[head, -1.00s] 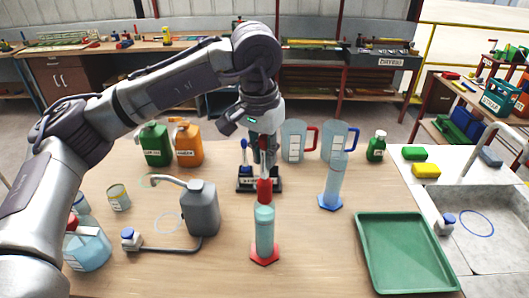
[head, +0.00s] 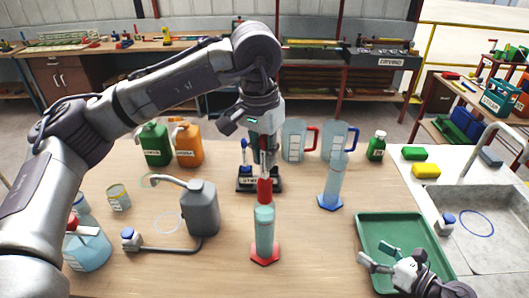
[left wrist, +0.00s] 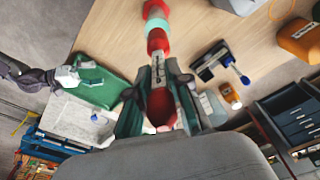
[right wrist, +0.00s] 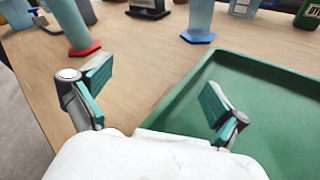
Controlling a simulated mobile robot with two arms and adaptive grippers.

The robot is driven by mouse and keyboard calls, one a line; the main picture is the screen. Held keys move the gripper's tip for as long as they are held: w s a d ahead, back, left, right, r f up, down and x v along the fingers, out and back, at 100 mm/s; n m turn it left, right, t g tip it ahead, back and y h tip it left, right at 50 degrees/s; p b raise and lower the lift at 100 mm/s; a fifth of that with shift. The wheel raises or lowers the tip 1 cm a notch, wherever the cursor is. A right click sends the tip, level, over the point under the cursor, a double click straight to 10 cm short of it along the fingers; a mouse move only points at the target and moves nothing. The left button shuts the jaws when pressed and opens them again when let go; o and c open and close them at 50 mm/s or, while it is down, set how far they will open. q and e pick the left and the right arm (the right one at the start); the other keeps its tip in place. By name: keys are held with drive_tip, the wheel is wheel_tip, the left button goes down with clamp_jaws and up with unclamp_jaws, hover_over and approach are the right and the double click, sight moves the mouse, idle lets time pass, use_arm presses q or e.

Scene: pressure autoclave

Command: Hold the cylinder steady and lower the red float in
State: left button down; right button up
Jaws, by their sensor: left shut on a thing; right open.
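The teal measuring cylinder (head: 264,228) stands upright on its red base in the middle of the table. It also shows in the right wrist view (right wrist: 68,22). My left gripper (head: 264,147) is above it, shut on the upper part of the red float (head: 264,190). The float hangs upright in line with the cylinder, its lower end at the mouth; I cannot tell whether it is inside. In the left wrist view the float (left wrist: 158,42) points toward the cylinder. My right gripper (head: 378,256) is open and empty over the green tray, apart from the cylinder.
A blue-based cylinder (head: 333,185) stands to the right, behind the green tray (head: 385,222). A grey can (head: 201,208) stands to the left. A black stand (head: 246,182) and two clear jugs (head: 294,142) are behind. The table between cylinder and tray is clear.

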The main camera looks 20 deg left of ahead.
sight(272, 248)
drive_tip(key=s+a+n+g, duration=0.1)
drive_tip(key=s+a+n, duration=0.1)
drive_tip(key=a, duration=0.4)
drive_tip(key=s+a+n+g+y, duration=0.1)
drive_tip(key=s+a+n+g, duration=0.1)
drive_tip(key=a, duration=0.4)
drive_tip(key=s+a+n+g, duration=0.1)
drive_tip(key=s+a+n, duration=0.2)
drive_tip(key=a, duration=0.3)
drive_tip(key=shift+n+g+y, duration=0.3)
drive_tip(key=shift+x, duration=5)
drive_tip(key=shift+f, duration=0.1)
drive_tip(key=c, duration=1.2)
drive_tip(key=shift+c, duration=0.2)
use_arm(q)
drive_tip(key=shift+f, duration=0.1)
